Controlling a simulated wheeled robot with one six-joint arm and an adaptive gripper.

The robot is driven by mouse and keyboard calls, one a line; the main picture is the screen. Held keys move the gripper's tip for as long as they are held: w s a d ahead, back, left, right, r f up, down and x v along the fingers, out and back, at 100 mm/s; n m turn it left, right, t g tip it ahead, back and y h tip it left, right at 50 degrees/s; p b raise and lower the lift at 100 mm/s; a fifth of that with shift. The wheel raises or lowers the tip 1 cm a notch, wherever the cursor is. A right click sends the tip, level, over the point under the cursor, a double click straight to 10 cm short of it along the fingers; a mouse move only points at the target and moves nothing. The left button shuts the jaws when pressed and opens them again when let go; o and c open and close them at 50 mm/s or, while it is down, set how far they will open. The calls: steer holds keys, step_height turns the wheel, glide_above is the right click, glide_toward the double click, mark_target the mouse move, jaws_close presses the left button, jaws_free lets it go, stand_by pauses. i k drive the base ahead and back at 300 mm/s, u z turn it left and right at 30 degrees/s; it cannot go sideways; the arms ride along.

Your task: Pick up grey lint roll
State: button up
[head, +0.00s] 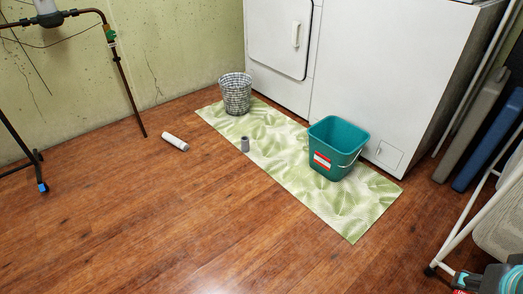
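A small grey roll (245,145), which looks like the grey lint roll, stands upright at the near edge of the green leaf-patterned mat (284,172). A white roll or cylinder (175,142) with a greyish end lies on its side on the wood floor to its left. My gripper is not recognisable in the head view, so its state and its distance from the roll do not show.
A wire basket (236,93) and a teal bucket (336,147) stand on the mat. White appliances (370,70) are behind. A pipe stand (125,85) is left; a white folding frame (470,232) and an unclear dark-and-teal thing (492,279) are right. Front floor is clear.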

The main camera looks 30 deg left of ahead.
mark_target(244, 139)
steer(key=u, duration=0.3)
steer(key=i, duration=1.35)
steer(key=u, duration=0.9)
steer(key=i, duration=1.1)
steer(key=u, duration=1.7)
steer(key=i, duration=0.55)
steer(key=u, duration=0.55)
